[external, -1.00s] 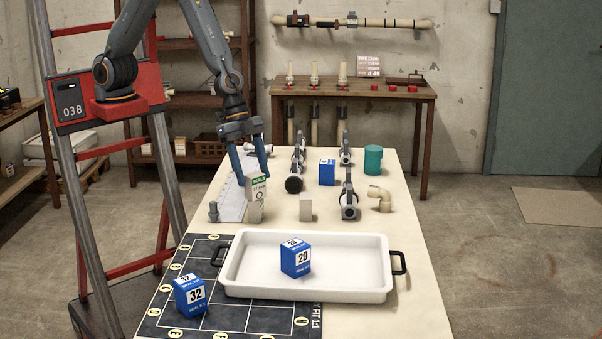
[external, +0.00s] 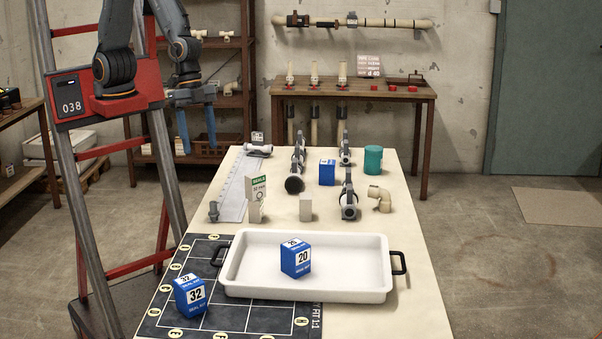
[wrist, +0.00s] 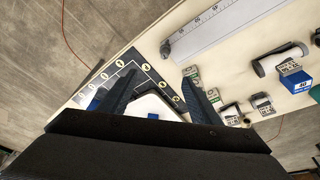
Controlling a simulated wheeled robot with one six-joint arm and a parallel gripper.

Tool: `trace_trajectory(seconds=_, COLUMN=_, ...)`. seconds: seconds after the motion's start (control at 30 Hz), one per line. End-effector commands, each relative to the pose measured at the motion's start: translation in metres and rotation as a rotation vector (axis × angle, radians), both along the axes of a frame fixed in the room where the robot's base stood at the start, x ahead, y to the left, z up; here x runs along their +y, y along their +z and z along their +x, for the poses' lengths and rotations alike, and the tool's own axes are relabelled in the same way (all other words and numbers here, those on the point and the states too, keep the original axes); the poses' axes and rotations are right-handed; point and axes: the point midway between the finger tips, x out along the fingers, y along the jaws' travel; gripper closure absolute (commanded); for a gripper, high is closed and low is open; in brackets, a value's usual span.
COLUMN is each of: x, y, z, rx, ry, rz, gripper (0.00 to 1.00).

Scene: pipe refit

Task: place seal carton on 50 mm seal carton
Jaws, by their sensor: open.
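The seal carton (external: 257,188), white with a green label band, stands left of centre on the table. It appears to rest on a pale carton (external: 254,212) directly below it; the lower one's print is too small to read, and I cannot tell how squarely they meet. Green-marked cartons (wrist: 192,73) also show beside the right finger in the wrist view. My gripper (external: 198,142) is open and empty, up and to the left of the carton and apart from it. Its two spread fingers show in the wrist view (wrist: 158,82).
A white tray (external: 340,284) holds a blue 20 box (external: 295,257). A blue 32 box (external: 189,295) stands on the dark mat (external: 225,315).

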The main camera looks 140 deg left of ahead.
Motion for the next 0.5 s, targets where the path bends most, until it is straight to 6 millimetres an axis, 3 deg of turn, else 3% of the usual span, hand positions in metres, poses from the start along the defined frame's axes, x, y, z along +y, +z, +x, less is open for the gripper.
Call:
trace_trajectory(seconds=0.03, x=-0.02, y=0.003, z=-0.019, rx=0.021, ry=-0.013, rz=0.004, gripper=0.43)
trace_trajectory(seconds=0.1, x=-0.038, y=0.005, z=-0.043, rx=0.05, ry=-0.011, rz=0.013, gripper=0.43)
trace_trajectory(seconds=0.23, x=-0.055, y=0.006, z=-0.075, rx=0.087, ry=-0.001, rz=0.032, gripper=0.43)
trace_trajectory(seconds=0.5, x=-0.06, y=0.006, z=-0.088, rx=0.101, ry=0.011, rz=0.042, gripper=0.43)
